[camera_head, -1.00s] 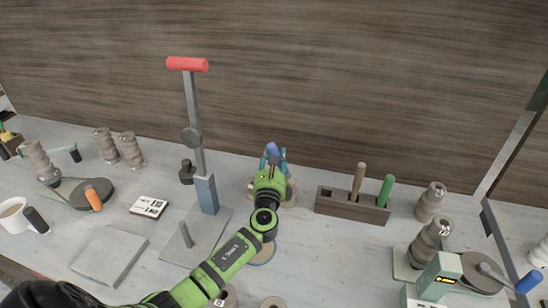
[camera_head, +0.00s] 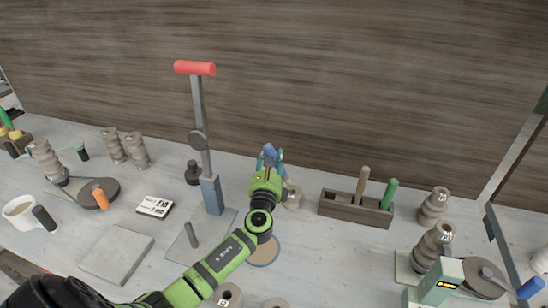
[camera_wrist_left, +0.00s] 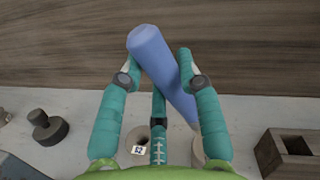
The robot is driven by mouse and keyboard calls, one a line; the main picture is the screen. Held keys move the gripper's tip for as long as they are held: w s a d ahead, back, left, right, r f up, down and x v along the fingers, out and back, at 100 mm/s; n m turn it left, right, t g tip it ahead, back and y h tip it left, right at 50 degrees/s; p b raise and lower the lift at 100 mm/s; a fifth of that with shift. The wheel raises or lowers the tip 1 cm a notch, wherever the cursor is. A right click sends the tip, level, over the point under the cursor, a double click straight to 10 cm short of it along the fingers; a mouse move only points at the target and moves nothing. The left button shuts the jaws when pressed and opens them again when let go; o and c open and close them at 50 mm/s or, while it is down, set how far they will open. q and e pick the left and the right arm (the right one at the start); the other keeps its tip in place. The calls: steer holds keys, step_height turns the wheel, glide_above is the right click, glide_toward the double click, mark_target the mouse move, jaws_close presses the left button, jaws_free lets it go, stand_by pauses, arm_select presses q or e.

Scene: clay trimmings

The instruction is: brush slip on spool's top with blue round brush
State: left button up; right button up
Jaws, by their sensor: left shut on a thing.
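My left gripper (camera_head: 270,168) is shut on the blue round brush (camera_head: 269,151), in the middle of the head view. The left wrist view shows round clay tops low between and beside the fingers, one with a small label (camera_wrist_left: 138,150). I cannot tell whether the brush touches clay. My right gripper is out of view.
A wooden holder (camera_head: 340,208) with a tan and a green handle stands right of the gripper. A lever stand with a red grip (camera_head: 195,68) rises at left. More spools (camera_head: 433,207) stand right and left. A white mug (camera_head: 22,212) is far left.

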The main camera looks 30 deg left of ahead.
arm_select(q)
steer(key=shift+f+b, duration=0.55)
stand_by(0.8)
steer(key=shift+r, duration=0.2)
steer(key=shift+r+p, duration=0.25)
steer(key=shift+p, duration=0.15)
steer(key=shift+s+d+r+p, duration=0.15)
steer(key=shift+s+p, duration=0.1)
steer(key=shift+s, duration=0.3)
steer(key=shift+s+d+p, duration=0.15)
steer(key=shift+s+p, duration=0.05)
steer(key=shift+s, duration=0.3)
steer(key=shift+f+b, duration=0.55)
steer(key=shift+f, duration=0.05)
stand_by(0.3)
steer(key=shift+r, duration=0.2)
